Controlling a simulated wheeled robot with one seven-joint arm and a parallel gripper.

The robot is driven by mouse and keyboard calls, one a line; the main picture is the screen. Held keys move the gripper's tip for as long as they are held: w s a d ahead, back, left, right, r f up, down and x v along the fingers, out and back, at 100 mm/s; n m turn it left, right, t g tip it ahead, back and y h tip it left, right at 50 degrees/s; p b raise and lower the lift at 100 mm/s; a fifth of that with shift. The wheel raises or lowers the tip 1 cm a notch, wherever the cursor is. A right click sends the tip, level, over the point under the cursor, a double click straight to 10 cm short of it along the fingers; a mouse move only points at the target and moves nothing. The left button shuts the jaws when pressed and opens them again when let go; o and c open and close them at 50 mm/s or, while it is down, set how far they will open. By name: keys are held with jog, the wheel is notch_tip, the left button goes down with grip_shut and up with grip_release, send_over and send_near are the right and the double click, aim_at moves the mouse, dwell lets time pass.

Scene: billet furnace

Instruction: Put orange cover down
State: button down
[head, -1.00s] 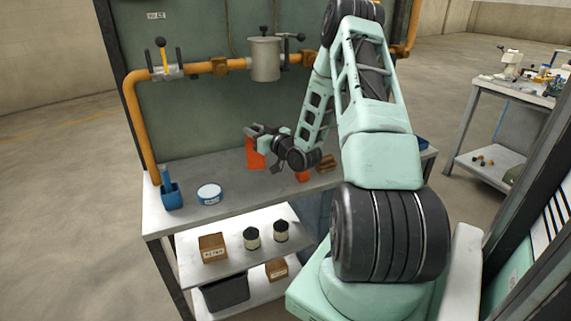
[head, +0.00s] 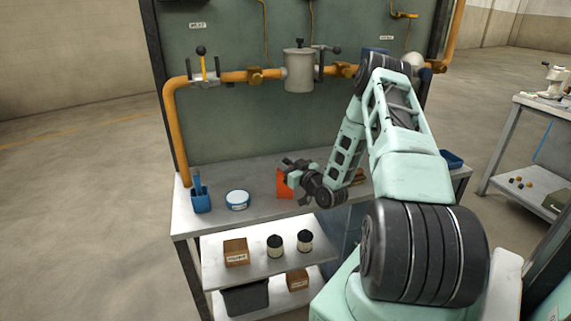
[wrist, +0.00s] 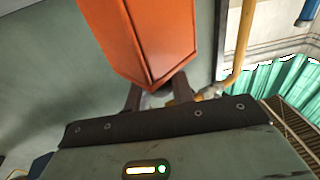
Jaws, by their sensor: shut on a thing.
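In the head view I see the cover as a small orange plate, partly hidden by my gripper. I cannot tell if its lower edge touches the bench. In the wrist view the cover (wrist: 140,38) is a large orange panel with a pointed end between the two dark fingers (wrist: 155,98).
A blue holder (head: 201,201) and a round white-and-blue tin (head: 237,199) stand on the left of the bench. An orange pipe (head: 230,77) with valves and a grey canister (head: 299,70) run along the back panel. The lower shelf holds a box (head: 236,252) and two jars.

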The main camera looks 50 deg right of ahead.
jog(key=c, duration=1.2)
grip_release()
